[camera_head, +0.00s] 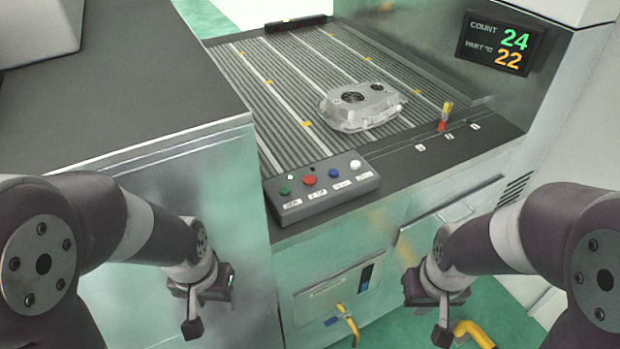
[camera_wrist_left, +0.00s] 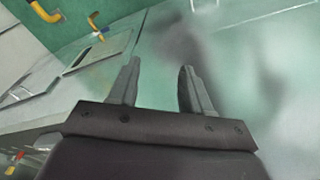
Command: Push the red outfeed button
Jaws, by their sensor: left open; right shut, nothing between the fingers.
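The red button (camera_head: 309,180) is on a grey control box (camera_head: 325,199) at the front left corner of the conveyor machine, between a green button (camera_head: 285,190) and a blue button (camera_head: 334,173). A white button (camera_head: 355,164) is at the box's right end. My left gripper (camera_head: 193,322) hangs below and left of the box, apart from it. In the left wrist view its two fingers (camera_wrist_left: 158,85) are open with nothing between them. My right gripper (camera_head: 441,332) hangs low in front of the machine, right of the box, shut and empty.
A metal casting (camera_head: 362,106) lies on the ribbed conveyor (camera_head: 290,75). A small red and yellow lever (camera_head: 444,116) stands on the dark front ledge. A dark-topped cabinet (camera_head: 150,75) is at left. Yellow handles (camera_head: 350,325) stick out at the machine's lower front. A display (camera_head: 499,44) reads 24 and 22.

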